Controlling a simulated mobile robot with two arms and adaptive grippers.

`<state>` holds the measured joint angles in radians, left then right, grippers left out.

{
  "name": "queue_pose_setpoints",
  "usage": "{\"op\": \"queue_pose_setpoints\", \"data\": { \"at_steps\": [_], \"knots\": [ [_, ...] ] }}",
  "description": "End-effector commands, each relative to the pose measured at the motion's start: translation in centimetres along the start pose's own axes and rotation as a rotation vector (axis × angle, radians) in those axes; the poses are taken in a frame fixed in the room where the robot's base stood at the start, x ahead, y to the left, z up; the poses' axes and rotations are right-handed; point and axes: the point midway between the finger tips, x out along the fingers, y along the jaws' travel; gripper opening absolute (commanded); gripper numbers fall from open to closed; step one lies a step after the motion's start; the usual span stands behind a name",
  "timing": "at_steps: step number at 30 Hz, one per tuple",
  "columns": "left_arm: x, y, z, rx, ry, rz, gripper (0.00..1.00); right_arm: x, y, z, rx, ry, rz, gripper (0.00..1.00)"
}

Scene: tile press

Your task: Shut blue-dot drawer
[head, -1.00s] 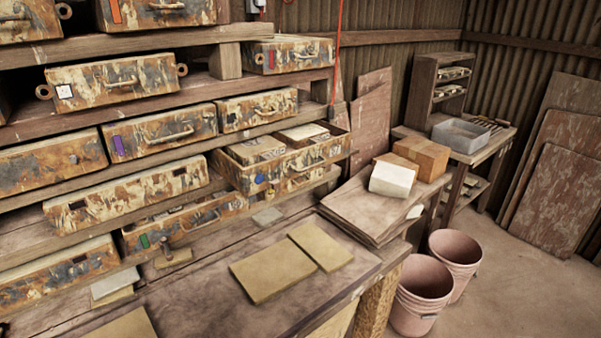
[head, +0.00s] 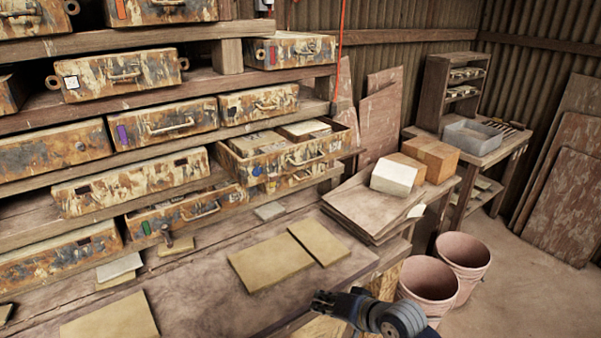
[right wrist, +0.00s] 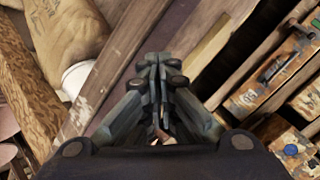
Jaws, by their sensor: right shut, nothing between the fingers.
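The blue-dot drawer (head: 292,160) is a rusty, paint-chipped metal drawer in the head view. It stands pulled out of the shelf, open at the top, with contents showing inside. Its blue dot (head: 257,171) is at the left of its front, and a handle (head: 306,161) is on the front. In the right wrist view the blue dot (right wrist: 290,149) shows at the lower right on the drawer front. My right gripper (head: 322,302) is at the bottom of the head view, over the bench's front edge, well apart from the drawer. It is shut and empty. My left gripper is not in view.
The wooden bench (head: 215,307) below the shelf carries flat tan tiles (head: 270,262). Boards with a white block (head: 393,177) and cardboard boxes (head: 431,158) lie to the right. Pink buckets (head: 430,282) stand on the floor. Other drawers, including a green-marked one (head: 175,216), fill the shelf.

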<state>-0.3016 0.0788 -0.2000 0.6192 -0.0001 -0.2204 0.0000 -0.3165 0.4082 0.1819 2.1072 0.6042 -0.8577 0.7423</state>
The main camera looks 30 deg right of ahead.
Motion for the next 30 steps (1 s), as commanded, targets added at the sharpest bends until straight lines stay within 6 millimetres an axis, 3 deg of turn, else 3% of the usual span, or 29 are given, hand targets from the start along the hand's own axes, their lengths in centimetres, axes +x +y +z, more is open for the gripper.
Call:
{"op": "queue_pose_setpoints", "data": {
  "at_steps": [1,6,9,12,15,19,30],
  "knots": [
    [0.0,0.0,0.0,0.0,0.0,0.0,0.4,-0.8,-1.7,-3.3,0.062,0.054,-0.059,0.0],
    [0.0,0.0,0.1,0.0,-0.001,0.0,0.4,-2.9,-5.0,-13.0,0.35,0.193,-0.264,0.0],
    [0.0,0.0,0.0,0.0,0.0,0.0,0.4,-4.8,-6.6,-18.0,0.492,0.253,-0.384,0.0],
    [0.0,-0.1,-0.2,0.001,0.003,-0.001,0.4,-6.6,-7.7,-21.6,0.601,0.29,-0.482,0.0],
    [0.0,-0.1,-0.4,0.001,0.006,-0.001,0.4,-7.6,-8.3,-23.6,0.66,0.307,-0.538,0.0],
    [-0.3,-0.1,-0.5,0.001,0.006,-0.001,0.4,-7.3,-8.8,-24.4,0.675,0.31,-0.551,0.0],
    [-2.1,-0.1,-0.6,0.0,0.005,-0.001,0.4,-2.2,-11.2,-27.2,0.672,0.311,-0.548,0.0]
  ]
}}
